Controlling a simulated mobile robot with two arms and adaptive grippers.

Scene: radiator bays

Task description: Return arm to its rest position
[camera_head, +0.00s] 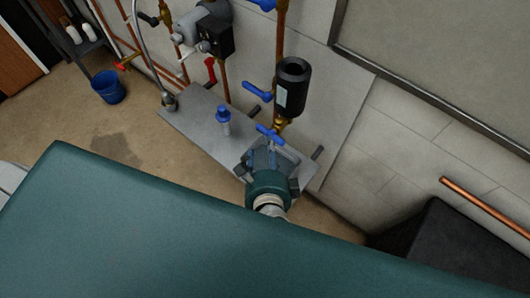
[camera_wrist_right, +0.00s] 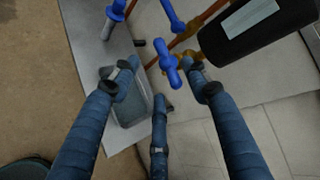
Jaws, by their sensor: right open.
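My right gripper (camera_head: 268,165) is at the end of my teal arm, over the right part of the metal shelf, just below a blue valve handle (camera_head: 270,133). Its dark blue fingers are spread apart in the right wrist view (camera_wrist_right: 163,80), with nothing held between them. The same blue handle (camera_wrist_right: 171,68) shows between and beyond the fingertips there; I cannot tell whether any finger touches it. My left gripper is not in view. My own arm hides the lower part of the head view.
A black cylinder (camera_head: 292,85) stands above the handle on copper pipes. The metal shelf (camera_head: 190,122) holds a blue-capped fitting (camera_head: 223,119). A blue bucket (camera_head: 108,87) stands on the floor at left. A dark box (camera_head: 445,250) and a copper pipe (camera_head: 485,205) are at right.

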